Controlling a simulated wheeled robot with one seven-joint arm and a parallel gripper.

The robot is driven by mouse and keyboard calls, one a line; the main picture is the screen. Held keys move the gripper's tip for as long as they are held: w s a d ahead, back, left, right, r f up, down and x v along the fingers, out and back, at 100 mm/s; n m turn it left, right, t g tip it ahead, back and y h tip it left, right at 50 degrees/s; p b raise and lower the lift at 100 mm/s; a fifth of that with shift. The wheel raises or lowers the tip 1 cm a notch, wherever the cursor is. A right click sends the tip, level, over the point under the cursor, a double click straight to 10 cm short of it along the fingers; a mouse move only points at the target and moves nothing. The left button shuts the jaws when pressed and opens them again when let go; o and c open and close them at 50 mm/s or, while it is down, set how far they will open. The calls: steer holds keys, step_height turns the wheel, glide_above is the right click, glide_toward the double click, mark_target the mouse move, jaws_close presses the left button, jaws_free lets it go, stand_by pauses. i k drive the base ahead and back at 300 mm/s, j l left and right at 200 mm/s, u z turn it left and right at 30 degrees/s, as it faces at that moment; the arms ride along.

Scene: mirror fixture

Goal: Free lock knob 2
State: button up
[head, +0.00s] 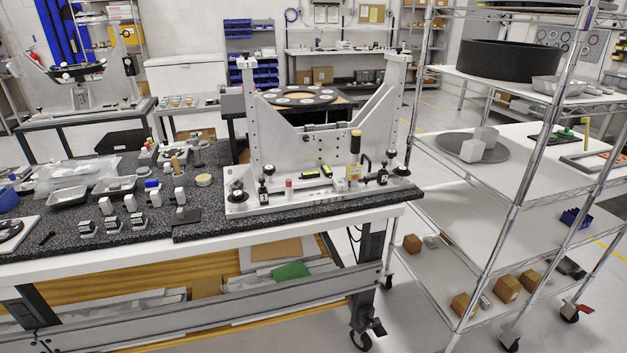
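The mirror fixture (300,145) stands on its grey base plate (330,200) at the right end of the granite-topped bench. It is a pale upright frame with a V-shaped opening between two posts. No number is readable, so I cannot tell which is lock knob 2. Whether any is tight or loose cannot be seen. My gripper is not in view.
A wire shelf cart (500,200) stands close on the right.

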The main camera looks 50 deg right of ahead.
mark_target(401, 171)
steer(key=z, duration=1.45)
steer(key=i+j+u, duration=0.25)
